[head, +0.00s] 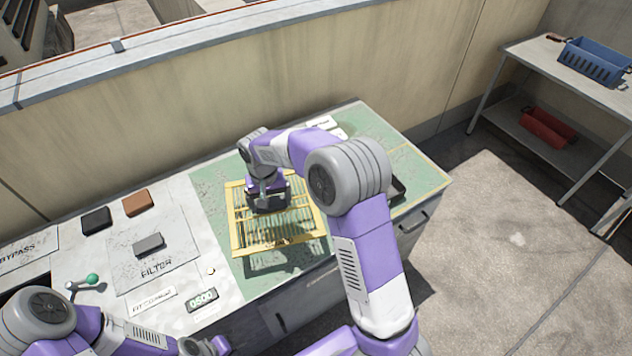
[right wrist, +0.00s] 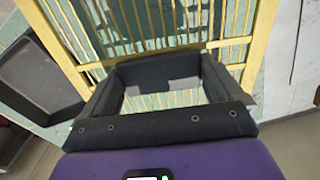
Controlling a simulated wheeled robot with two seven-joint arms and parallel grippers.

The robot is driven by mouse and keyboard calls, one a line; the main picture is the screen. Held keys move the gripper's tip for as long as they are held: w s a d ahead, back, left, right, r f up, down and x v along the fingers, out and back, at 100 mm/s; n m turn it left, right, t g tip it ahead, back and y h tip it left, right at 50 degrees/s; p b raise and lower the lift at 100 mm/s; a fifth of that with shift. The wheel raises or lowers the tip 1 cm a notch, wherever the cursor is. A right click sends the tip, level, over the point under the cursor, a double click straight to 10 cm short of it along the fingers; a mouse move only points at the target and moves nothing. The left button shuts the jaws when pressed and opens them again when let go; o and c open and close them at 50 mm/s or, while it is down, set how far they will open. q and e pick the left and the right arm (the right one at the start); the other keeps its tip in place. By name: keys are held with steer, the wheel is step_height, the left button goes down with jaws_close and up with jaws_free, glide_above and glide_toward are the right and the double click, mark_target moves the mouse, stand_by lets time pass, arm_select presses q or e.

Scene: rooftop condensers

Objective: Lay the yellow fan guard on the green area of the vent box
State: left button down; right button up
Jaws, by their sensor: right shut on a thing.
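The yellow fan guard (head: 277,238), a square frame with thin slats, is over the green area (head: 212,205) of the vent box. My right gripper (head: 268,203) is shut on the guard near its middle. A dark shadow shows below the guard's near edge, so it seems held a little above the surface; the exact gap is unclear. In the right wrist view the dark jaws (right wrist: 160,85) cover part of the yellow frame (right wrist: 262,45). My left gripper (head: 206,346) is low in the head view, partly cut off, its jaws unclear.
A dark open tray (head: 399,188) sits right of the guard, partly behind my right arm. Left on the grey top are a black block (head: 96,220), a brown block (head: 138,202), a grey block (head: 148,244) and a green-knobbed lever (head: 92,279). A wall (head: 250,105) stands behind.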

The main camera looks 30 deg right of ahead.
steer(key=w, duration=0.1)
steer(key=w+b, duration=0.1)
steer(key=w+a+m, duration=0.1)
steer(key=shift+w+r, duration=0.25)
steer(key=shift+r, duration=0.05)
steer(key=shift+w, duration=0.15)
step_height(320, 180, down, 10)
steer(key=b, duration=0.3)
steer(key=shift+r+b, duration=0.2)
steer(key=shift+b, duration=0.1)
steer(key=shift+f, duration=0.15)
steer(key=o, duration=1)
step_height(320, 180, up, 12)
steer(key=p, duration=0.3)
steer(key=shift+p, duration=0.3)
